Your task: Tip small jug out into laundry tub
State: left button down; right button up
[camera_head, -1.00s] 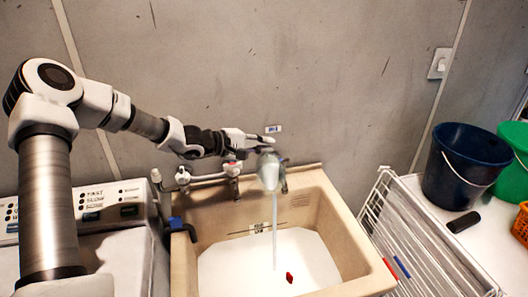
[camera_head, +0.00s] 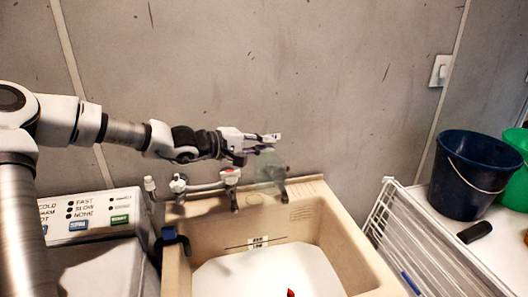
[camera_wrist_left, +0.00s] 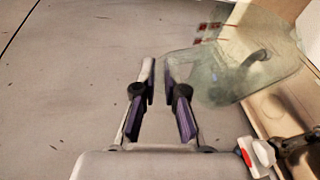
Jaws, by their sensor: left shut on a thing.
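The small jug (camera_head: 270,170) is pale green and see-through. It hangs above the back rim of the laundry tub (camera_head: 352,250), near the taps. My left gripper (camera_head: 262,141) is shut on it, at its upper left side. In the left wrist view the jug (camera_wrist_left: 232,75) lies to the right of my fingertips (camera_wrist_left: 160,75). No liquid stream shows below it. I cannot tell whether any liquid is left inside. The tub is beige, with a white pool-like area at its bottom. My right gripper is out of view.
Taps and pipes (camera_head: 205,186) run along the wall behind the tub. A washing machine panel (camera_head: 90,215) stands at left. A white wire rack (camera_head: 415,240), a dark blue bucket (camera_head: 462,180) and a green bucket (camera_head: 517,160) are at right. A small red thing (camera_head: 290,293) lies in the tub.

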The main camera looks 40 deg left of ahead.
aim_at(266, 167)
pick_arm(q)
jog(key=shift+s+d+f+m+b, duration=0.2)
jog(key=shift+s+d+m+b, duration=0.15)
jog(key=shift+b, duration=1.7)
jog(key=shift+s+d+m+t+b, duration=0.25)
jog(key=shift+s+m+t+b, duration=0.1)
jog(key=shift+b, duration=0.25)
jog(key=shift+s+d+r+p, duration=0.2)
jog(key=shift+r+p, duration=0.15)
jog(key=shift+p, duration=0.2)
jog(key=shift+s+d+m+p, duration=0.15)
jog(key=shift+s+m+p, duration=0.05)
jog(key=shift+m+p, duration=0.1)
jog(key=shift+s+d+m+t+p, duration=0.35)
jog(key=shift+s+m+p, duration=0.05)
jog(key=shift+s, duration=0.05)
jog(key=shift+s+d+f+m+t, duration=0.1)
jog(key=shift+s+d+m+t, duration=0.2)
jog(key=shift+m, duration=0.1)
